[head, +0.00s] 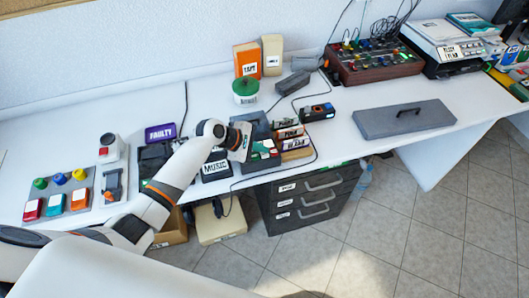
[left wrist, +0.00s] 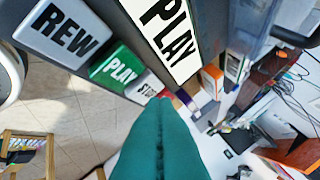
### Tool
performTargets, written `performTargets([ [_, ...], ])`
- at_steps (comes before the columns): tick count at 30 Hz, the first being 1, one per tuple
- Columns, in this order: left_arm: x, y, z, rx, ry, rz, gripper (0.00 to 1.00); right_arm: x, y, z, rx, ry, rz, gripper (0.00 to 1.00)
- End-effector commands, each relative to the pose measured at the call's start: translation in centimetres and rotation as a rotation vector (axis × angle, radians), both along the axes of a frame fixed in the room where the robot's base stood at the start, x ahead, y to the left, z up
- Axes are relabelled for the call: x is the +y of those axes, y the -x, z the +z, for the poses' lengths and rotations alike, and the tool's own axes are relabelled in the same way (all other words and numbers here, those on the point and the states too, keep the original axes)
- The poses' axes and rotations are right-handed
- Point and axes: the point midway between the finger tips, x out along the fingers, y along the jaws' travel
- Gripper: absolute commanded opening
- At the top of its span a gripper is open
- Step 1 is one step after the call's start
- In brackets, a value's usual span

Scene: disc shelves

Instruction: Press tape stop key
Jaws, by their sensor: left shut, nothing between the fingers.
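The tape player (head: 262,160) is a dark grey box near the front edge of the table. In the left wrist view its keys form a row: a white REW key (left wrist: 62,34), a green PLAY key (left wrist: 116,66) and a white key (left wrist: 145,88) with "ST" readable, the rest of its word hidden. A bit of red shows just past it. A white PLAY label (left wrist: 165,35) lies above the row. My left gripper (head: 243,141) is shut and empty; its green fingertips (left wrist: 163,100) are right beside the white ST key. I cannot tell whether they touch it. My right gripper is not in view.
Tape cases (head: 296,143) lie right of the player. A MUSIC box (head: 217,168) and a purple FAULTY box (head: 160,133) are left. A green-lidded jar (head: 245,92) stands behind. A grey case (head: 404,118) lies right. A button panel (head: 57,197) is far left.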

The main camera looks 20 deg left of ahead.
Motion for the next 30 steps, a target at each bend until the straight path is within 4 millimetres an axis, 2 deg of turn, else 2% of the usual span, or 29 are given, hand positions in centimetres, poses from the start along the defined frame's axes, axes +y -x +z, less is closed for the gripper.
performTargets([
  [30, 0.01, 0.01, -0.91, 0.001, 0.0, 0.001, 0.0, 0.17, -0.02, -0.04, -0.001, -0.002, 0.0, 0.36],
])
